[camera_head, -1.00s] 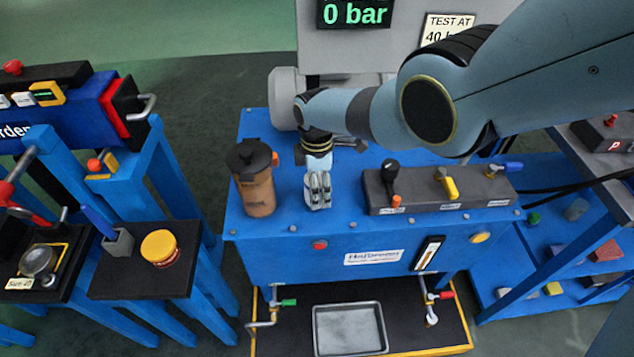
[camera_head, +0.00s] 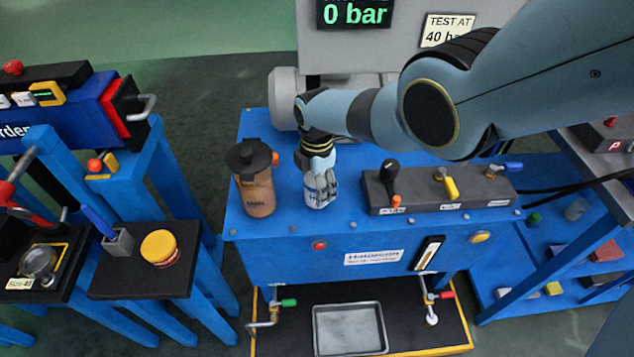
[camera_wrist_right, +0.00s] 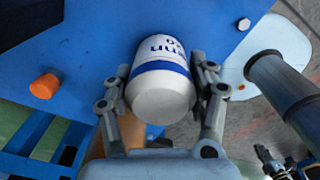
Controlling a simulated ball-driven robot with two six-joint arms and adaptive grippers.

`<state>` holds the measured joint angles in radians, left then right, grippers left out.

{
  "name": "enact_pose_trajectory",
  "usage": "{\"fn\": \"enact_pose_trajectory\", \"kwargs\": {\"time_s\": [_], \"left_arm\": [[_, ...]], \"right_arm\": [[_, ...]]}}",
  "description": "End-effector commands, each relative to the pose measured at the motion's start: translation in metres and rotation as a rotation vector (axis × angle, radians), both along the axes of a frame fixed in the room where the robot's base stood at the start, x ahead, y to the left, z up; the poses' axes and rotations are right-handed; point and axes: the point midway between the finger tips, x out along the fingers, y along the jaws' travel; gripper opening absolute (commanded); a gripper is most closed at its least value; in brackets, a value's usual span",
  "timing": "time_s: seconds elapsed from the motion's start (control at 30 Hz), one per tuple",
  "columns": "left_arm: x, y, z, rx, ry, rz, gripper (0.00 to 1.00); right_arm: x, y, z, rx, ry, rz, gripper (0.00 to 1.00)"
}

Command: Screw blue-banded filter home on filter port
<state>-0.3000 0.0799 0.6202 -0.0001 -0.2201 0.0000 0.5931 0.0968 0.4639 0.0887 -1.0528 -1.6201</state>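The blue-banded filter (camera_wrist_right: 165,80) is a white canister with a blue band and lettering. In the right wrist view its plain white end faces the camera, and the fingers lie against its two sides. In the head view part of the filter (camera_head: 311,194) shows beside the fingers, on top of the blue stand. My right gripper (camera_head: 323,186) is shut on the filter; it also shows in the wrist view (camera_wrist_right: 160,82). The filter port is hidden behind the filter and gripper, so I cannot tell how the filter sits on it. My left gripper is not in view.
A brown canister with a black cap (camera_head: 257,185) stands left of the filter. A dark valve block with levers (camera_head: 430,190) stands to the right. A metal tray (camera_head: 350,330) lies below in front. A display (camera_head: 353,14) reads 0 bar.

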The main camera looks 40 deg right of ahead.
Motion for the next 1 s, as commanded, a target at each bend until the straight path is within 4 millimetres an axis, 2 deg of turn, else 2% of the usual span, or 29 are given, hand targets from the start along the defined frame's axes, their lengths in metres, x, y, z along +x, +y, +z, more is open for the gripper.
{"fn": "enact_pose_trajectory", "kwargs": {"time_s": [0.03,0.2,0.3,0.37,0.63,1.0], "left_arm": [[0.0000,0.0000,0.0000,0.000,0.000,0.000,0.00],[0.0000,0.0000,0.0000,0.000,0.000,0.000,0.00],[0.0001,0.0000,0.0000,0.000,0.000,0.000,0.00],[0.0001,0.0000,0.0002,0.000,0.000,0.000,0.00],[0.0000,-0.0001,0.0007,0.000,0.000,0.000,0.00],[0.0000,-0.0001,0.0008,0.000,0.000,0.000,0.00]], "right_arm": [[-0.0003,-0.0001,-0.0002,0.000,0.001,0.000,0.44],[-0.0004,-0.0001,-0.0002,0.000,0.001,0.000,0.22],[0.0002,-0.0002,0.0002,0.000,0.000,-0.007,0.12],[0.0001,-0.0002,0.0002,0.000,0.000,-0.048,0.12],[-0.0002,-0.0003,-0.0001,0.000,0.002,-0.415,0.12],[-0.0006,-0.0004,-0.0005,0.000,0.001,-0.482,0.12]]}}
